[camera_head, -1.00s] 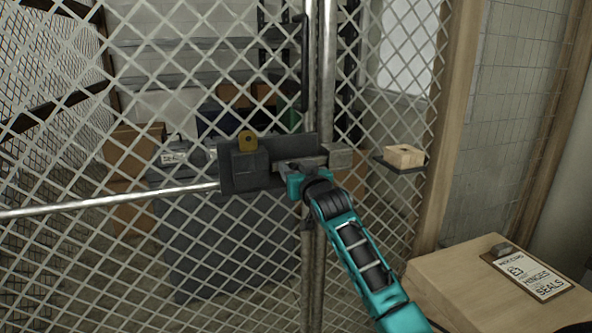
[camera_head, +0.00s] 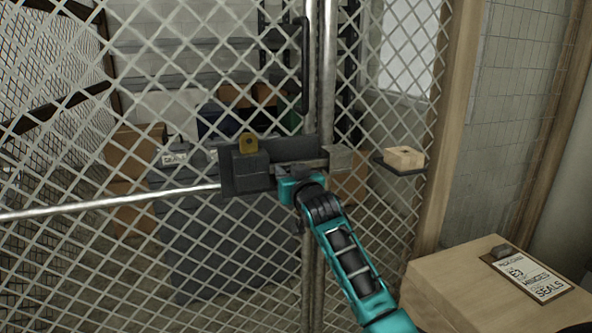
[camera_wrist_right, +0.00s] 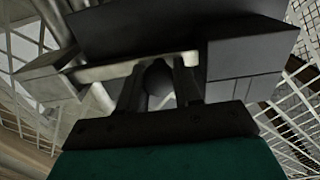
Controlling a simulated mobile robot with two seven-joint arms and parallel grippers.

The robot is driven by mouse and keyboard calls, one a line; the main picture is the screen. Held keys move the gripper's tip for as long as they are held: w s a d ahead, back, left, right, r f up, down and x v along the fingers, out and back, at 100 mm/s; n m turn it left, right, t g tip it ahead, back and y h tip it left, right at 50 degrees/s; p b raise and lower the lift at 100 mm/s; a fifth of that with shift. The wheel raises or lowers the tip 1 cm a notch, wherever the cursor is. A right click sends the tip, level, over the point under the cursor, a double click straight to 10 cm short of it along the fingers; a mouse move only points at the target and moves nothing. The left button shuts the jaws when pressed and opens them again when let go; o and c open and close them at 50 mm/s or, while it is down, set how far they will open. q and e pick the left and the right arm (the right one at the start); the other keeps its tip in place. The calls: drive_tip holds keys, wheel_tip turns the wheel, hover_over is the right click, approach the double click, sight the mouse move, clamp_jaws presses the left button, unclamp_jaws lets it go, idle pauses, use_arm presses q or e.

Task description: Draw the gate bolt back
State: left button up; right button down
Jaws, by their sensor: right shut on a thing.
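The gate bolt is a grey bar (camera_head: 312,165) on a dark plate (camera_head: 228,178) fixed to the mesh gate. A dark housing block (camera_head: 250,172) with a brass tab (camera_head: 248,143) sits at the bar's left. The bar reaches right to a grey keeper block (camera_head: 339,158) at the post; how deep its end sits is unclear. My right gripper (camera_head: 290,182) is at the bar, just right of the housing. In the right wrist view its fingers (camera_wrist_right: 160,88) are shut around a dark round knob (camera_wrist_right: 157,77) below the bar. My left gripper is out of view.
A long metal rail (camera_head: 110,202) crosses the gate at left. A dark vertical handle (camera_head: 304,65) stands above the bolt. A small shelf with a wooden block (camera_head: 404,157) is right of the post. A box with a clipboard (camera_head: 530,275) stands lower right.

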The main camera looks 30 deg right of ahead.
drive_tip(key=shift+w+a, duration=0.1)
drive_tip(key=shift+a, duration=0.35)
drive_tip(key=c, duration=0.8)
unclamp_jaws()
